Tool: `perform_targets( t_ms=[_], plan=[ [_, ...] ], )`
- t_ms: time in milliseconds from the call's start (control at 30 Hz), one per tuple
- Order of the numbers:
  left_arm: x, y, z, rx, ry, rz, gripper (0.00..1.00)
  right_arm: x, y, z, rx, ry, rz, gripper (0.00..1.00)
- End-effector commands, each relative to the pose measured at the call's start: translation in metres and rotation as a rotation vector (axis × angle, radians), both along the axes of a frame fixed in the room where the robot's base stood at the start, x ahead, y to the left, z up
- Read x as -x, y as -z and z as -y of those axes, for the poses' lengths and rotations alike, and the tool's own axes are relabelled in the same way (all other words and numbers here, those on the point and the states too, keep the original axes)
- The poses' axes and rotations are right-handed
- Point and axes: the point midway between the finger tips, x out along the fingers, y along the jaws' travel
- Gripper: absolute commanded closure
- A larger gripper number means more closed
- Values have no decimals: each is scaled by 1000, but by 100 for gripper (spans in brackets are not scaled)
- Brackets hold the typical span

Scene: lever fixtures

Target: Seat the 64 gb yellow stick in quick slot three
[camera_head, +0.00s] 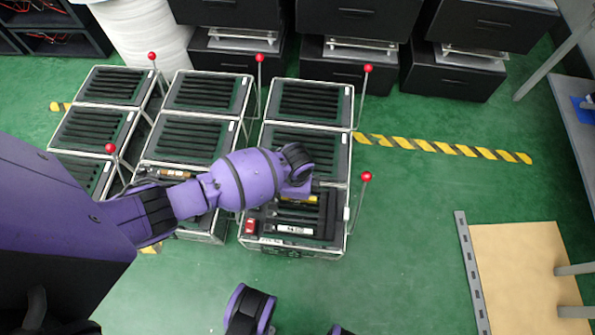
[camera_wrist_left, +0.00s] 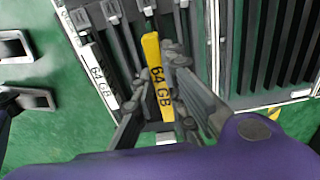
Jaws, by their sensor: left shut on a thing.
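The yellow stick marked 64 GB (camera_wrist_left: 159,92) stands out in the left wrist view, with dark slots around it. In the head view only a small yellow part (camera_head: 299,198) shows below my left wrist. My left gripper (camera_wrist_left: 158,72) is shut on the yellow stick, over the near bay of the right-hand fixture (camera_head: 342,236). I cannot tell how deep the stick sits or the slot numbers. A white 64 GB stick (camera_wrist_left: 98,74) lies to its left; a white-labelled stick (camera_head: 293,230) also shows in the head view.
A red-knobbed lever (camera_head: 366,177) rises at the near bay's right side. More slotted fixtures (camera_head: 206,92) with levers stand behind and left. Green floor is clear to the right, up to a tan board (camera_head: 520,270).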

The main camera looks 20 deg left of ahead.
Motion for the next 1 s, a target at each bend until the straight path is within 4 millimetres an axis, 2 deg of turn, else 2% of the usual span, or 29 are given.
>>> perform_targets(
  t_ms=[33, 233, 1000],
  plan=[
    [1, 7, 0, 1, 0, -2, 100, -1, 5, 0, -1, -3, 0, 60],
    [0, 16, 0, 0, 0, -1, 100, -2, 10, 0, 0, -7, -1, 60],
    [-1, 15, 1, 1, 0, 1, 100, -1, 4, 1, 2, -5, 0, 60]
  ],
)
